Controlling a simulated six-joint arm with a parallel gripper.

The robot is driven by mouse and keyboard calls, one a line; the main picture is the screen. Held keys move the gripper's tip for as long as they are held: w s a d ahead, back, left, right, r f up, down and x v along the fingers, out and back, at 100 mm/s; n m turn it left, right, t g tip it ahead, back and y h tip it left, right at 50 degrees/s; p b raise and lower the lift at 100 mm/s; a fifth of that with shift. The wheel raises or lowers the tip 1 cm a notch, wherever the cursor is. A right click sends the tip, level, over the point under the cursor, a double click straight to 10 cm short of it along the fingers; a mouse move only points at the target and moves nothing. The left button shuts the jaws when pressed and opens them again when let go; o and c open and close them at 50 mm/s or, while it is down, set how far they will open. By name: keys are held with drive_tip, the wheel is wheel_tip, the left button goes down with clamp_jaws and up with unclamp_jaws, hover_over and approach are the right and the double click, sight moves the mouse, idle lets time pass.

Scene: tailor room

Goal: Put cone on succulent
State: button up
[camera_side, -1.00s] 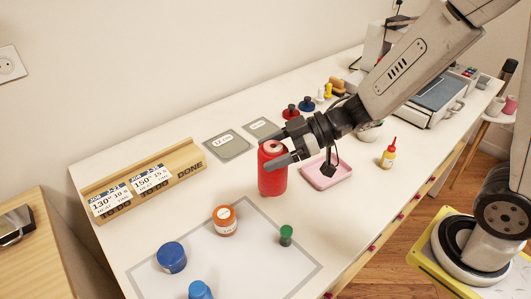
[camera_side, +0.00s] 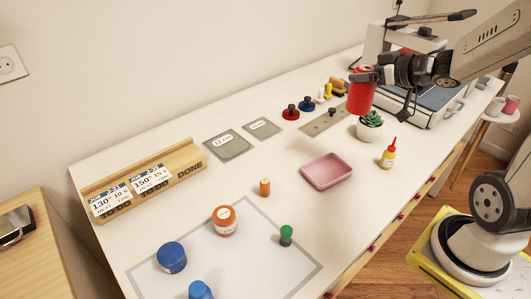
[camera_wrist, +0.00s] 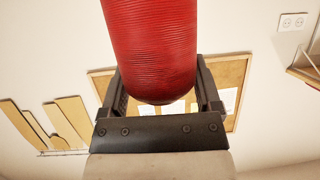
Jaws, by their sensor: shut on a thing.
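The red cone (camera_side: 361,97) is a ribbed thread cone, held upright in the air toward the back right of the table. It fills the upper middle of the wrist view (camera_wrist: 150,45). My gripper (camera_side: 364,77) is shut on its upper part, with a finger on each side in the wrist view (camera_wrist: 160,95). The succulent (camera_side: 371,118) is a green plant in a white pot (camera_side: 369,132) on the table. In the side view the cone's lower end is just above and left of the plant; the exact gap cannot be told.
A pink tray (camera_side: 327,171) and a yellow bottle with a red tip (camera_side: 387,154) stand in front of the succulent. A metal plate (camera_side: 324,119) lies to its left. A heat press (camera_side: 432,100) is behind right. A small orange spool (camera_side: 264,187) stands further left.

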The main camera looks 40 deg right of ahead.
drive_tip(key=s+d+r+m+h, duration=0.1)
drive_tip(key=s+d+m+h, duration=0.1)
drive_tip(key=s+d+h, duration=0.1)
drive_tip(key=s+d+r+m+h, duration=0.2)
drive_tip(key=s+d+m+h, duration=0.1)
drive_tip(key=d, duration=0.5)
drive_tip(key=shift+s+r+g, duration=0.3)
drive_tip(key=shift+s+g, duration=0.1)
drive_tip(key=shift+s, duration=0.5)
drive_tip(key=w+d+f, duration=0.7)
drive_tip(key=w+f, duration=0.2)
drive_tip(key=w, duration=0.2)
drive_tip(key=shift+w+f, duration=0.2)
drive_tip(key=shift+d, duration=0.15)
drive_tip(key=shift+w+d+f, duration=0.1)
drive_tip(key=shift+w+f, duration=0.1)
drive_tip(key=shift+f, duration=1.6)
